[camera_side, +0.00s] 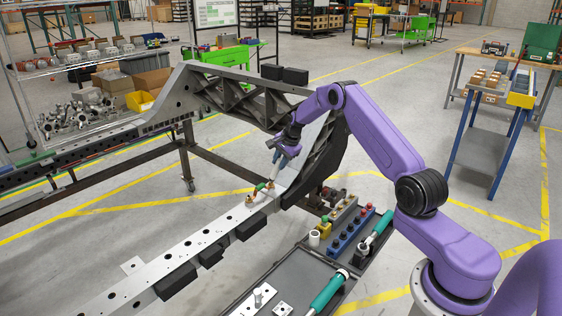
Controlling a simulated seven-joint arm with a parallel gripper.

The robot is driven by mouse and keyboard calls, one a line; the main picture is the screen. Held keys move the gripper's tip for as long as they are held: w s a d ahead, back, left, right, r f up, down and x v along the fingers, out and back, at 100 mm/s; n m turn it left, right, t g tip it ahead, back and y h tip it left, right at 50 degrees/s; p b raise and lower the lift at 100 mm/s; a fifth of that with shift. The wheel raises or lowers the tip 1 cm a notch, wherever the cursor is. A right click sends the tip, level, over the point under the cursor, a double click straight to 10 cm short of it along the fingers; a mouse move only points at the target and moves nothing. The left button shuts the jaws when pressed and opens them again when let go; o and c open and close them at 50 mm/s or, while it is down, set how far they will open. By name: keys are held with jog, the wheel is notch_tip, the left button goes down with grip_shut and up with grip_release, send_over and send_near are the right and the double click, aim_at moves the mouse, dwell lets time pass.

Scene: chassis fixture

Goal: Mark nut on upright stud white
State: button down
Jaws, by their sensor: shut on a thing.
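My gripper (276,168) points down over the pale metal rail of the chassis (205,250), near where it meets the dark upswept bracket. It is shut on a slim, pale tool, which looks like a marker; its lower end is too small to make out. Just below lie a small green piece (262,187) and a brass-coloured fitting (249,199) on the rail. I cannot tell which of these is the nut or the upright stud, nor whether the tool touches them. No white mark can be made out at this size.
A dark tray (290,268) beside the rail holds a teal-handled tool (328,291) and small metal parts. Near it stand a blue block with knobs (350,236), a white cup (314,239) and another teal-handled tool (378,231). Black blocks (176,279) jut from the rail's side.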

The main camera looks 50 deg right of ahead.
jog(key=shift+a, duration=0.15)
jog(key=shift+s+d+f, duration=0.1)
jog(key=shift+d+f, duration=0.05)
jog(key=shift+d, duration=0.4)
dwell(0.7)
jog(key=shift+r, duration=3.1)
